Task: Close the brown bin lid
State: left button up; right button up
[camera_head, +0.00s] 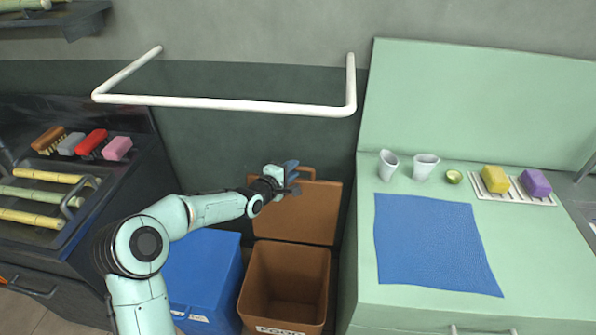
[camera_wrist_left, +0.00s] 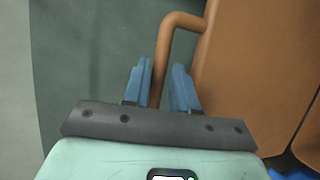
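The brown bin (camera_head: 285,285) stands open on the floor, its inside showing from above. Its brown lid (camera_head: 300,212) is raised upright behind it, near the dark green wall. A brown bar handle stands out from the lid and shows in the left wrist view (camera_wrist_left: 180,20). My left gripper (camera_head: 291,178) is at the lid's upper left, beside the handle. In the left wrist view its blue fingers (camera_wrist_left: 160,82) are apart, with the handle bar between them; a narrow gap seems to remain. The lid (camera_wrist_left: 255,75) fills the right of that view. My right gripper is not in view.
A blue bin (camera_head: 205,270) with a closed lid stands left of the brown one. A white wall rail (camera_head: 225,103) juts out above. A green counter (camera_head: 400,300) with a blue cloth (camera_head: 430,245) borders the right. A dark cabinet (camera_head: 125,190) is at left.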

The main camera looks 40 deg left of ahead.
aim_at(298, 167)
pick_arm(q)
jog(key=shift+b+x, duration=0.3)
jog(key=shift+x, duration=1.65)
grip_shut()
jog(key=shift+d, duration=0.1)
